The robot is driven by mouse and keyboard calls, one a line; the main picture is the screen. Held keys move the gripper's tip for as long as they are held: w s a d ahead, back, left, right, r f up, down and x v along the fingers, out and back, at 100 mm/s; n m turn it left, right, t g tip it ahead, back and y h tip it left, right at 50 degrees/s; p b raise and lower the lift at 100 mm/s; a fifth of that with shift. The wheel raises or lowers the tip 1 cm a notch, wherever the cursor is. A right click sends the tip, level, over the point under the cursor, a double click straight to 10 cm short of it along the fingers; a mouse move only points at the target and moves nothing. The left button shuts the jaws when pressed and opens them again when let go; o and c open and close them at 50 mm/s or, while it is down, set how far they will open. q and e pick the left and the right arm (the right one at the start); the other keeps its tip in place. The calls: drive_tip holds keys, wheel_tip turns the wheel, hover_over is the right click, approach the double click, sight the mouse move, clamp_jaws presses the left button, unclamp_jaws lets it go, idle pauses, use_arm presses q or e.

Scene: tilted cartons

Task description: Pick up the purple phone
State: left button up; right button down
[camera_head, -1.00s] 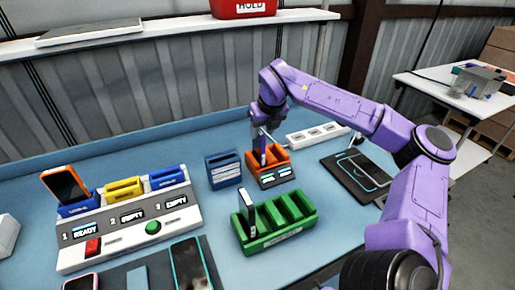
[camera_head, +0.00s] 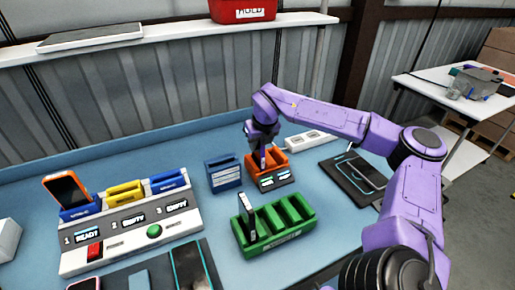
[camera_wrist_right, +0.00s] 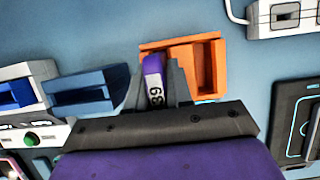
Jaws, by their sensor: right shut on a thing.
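The purple phone (camera_wrist_right: 153,75) shows in the right wrist view as a narrow upright edge with a "39" label. It is at the left part of the orange dock (camera_wrist_right: 207,70). My right gripper (camera_wrist_right: 156,85) has a finger on each side of the phone and is shut on it. In the head view my right gripper (camera_head: 262,155) points down at the orange dock (camera_head: 281,164). The fingers and wrist hide most of the phone there. I cannot tell whether its lower end is still seated in the dock. My left gripper is not in view.
A blue dock (camera_head: 224,174) stands close left of the orange one. A green rack (camera_head: 270,245) holding one upright phone is in front. A white charging station (camera_head: 130,228) with an orange phone (camera_head: 65,190) is at left. A power strip (camera_head: 311,140) and dark pad (camera_head: 352,177) are right.

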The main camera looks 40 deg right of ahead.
wheel_tip(320, 180, up, 28)
drive_tip(key=b, duration=0.1)
drive_tip(key=shift+b, duration=0.4)
drive_tip(key=shift+r+p, duration=0.65)
drive_tip(key=shift+r, duration=0.1)
wheel_tip(320, 180, up, 3)
drive_tip(key=p, duration=0.2)
drive_tip(key=shift+p, duration=0.4)
drive_tip(key=shift+w, duration=0.1)
